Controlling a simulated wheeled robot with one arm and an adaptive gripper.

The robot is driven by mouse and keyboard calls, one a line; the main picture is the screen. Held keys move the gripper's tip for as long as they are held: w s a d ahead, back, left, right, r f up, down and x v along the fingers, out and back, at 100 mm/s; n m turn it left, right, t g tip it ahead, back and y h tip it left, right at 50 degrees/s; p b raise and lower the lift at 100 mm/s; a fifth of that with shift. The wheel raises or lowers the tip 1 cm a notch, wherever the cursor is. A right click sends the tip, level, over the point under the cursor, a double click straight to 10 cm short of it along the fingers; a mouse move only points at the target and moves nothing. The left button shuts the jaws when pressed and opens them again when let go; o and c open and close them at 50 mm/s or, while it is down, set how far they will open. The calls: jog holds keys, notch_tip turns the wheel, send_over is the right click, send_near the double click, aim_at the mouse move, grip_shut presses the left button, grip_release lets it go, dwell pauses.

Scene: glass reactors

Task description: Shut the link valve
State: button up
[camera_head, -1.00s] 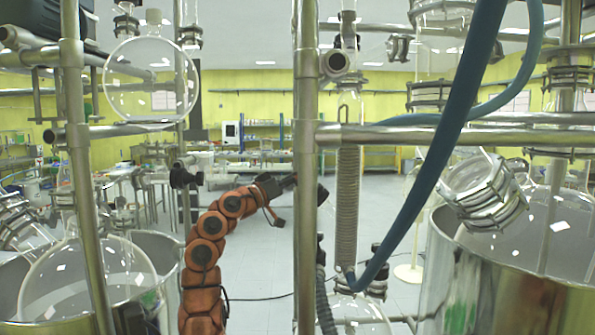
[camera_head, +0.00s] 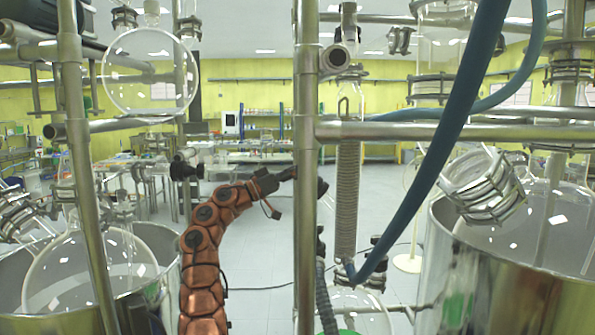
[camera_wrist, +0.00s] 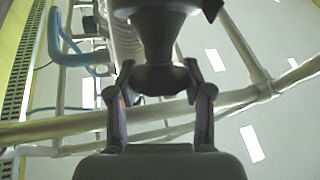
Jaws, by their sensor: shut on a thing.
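My gripper (camera_head: 288,173) reaches in from the left behind the steel upright in the head view, and the upright hides its fingertips. In the wrist view my gripper (camera_wrist: 158,80) has its two fingers on either side of a dark waisted knob, which I take to be the link valve (camera_wrist: 160,35). The fingers are shut on the knob. In the head view a dark part of the valve (camera_head: 321,187) shows just right of the upright. The knob's turn position cannot be told.
A steel upright (camera_head: 306,90) stands in front of my gripper. A blue hose (camera_head: 445,150) hangs to the right, beside a coiled condenser (camera_head: 347,200). Glass flasks and steel vessels (camera_head: 470,285) stand on both sides.

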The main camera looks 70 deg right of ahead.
jog(key=shift+m+g+y, duration=0.9)
jog(key=shift+m+y, duration=0.1)
jog(key=shift+m, duration=0.2)
jog(key=o, duration=1.2)
jog(key=shift+w, duration=0.15)
jog(key=v, duration=1.2)
